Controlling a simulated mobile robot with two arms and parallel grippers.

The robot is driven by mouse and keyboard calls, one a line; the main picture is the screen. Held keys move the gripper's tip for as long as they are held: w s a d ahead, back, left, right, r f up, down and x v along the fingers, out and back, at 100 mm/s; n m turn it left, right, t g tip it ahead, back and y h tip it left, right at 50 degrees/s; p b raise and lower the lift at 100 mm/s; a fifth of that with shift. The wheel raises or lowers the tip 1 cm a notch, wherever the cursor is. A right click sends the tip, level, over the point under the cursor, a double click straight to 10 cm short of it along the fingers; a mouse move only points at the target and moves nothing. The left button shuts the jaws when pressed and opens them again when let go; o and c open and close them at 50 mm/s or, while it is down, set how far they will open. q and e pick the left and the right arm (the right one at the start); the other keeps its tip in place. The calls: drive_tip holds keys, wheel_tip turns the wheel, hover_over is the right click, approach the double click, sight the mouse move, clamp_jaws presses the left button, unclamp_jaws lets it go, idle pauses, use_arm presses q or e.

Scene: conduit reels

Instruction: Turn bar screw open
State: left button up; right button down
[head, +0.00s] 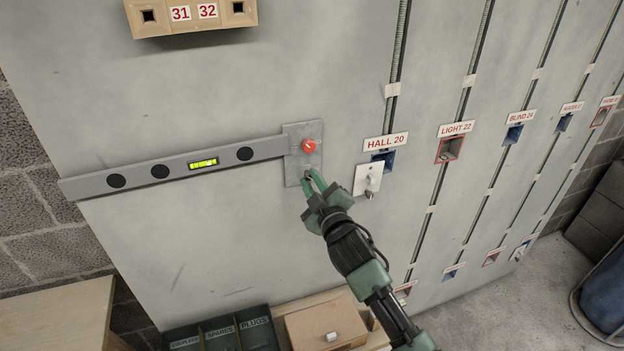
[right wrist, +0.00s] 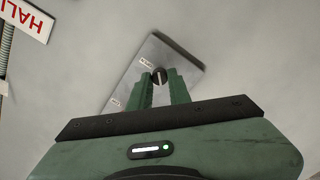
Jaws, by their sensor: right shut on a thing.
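A grey metal plate (head: 292,172) is on the wall at the right end of a long grey bar (head: 133,177). The bar has a yellow-green level vial. A red knob (head: 309,146) is on the plate's upper part. My right gripper (head: 313,180) reaches the plate's lower part, below the knob. In the right wrist view, my right gripper (right wrist: 160,77) is shut on a small dark slotted screw head (right wrist: 159,74) on the plate (right wrist: 185,60). Its fingers partly cover the screw and plate. My left gripper is not in view.
A white plate with a switch (head: 367,180) hangs just right of my gripper, under the HALL 20 label (head: 385,142). Below are a dark compartment tray (head: 222,318) and a wooden box (head: 325,322). Bare wall lies below the bar.

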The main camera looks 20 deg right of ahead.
drive_tip(key=n, duration=0.4)
drive_tip(key=shift+n+p, duration=0.3)
drive_tip(key=shift+p, duration=0.1)
drive_tip(key=n, duration=0.4)
drive_tip(key=shift+p, duration=0.4)
drive_tip(key=shift+n, duration=0.3)
drive_tip(key=c, duration=1.3)
unclamp_jaws()
drive_tip(key=shift+f, duration=0.1)
drive_tip(key=s+b, duration=0.2)
drive_tip(key=s, duration=0.5)
drive_tip(key=shift+s+d, duration=0.1)
drive_tip(key=shift+s, duration=0.3)
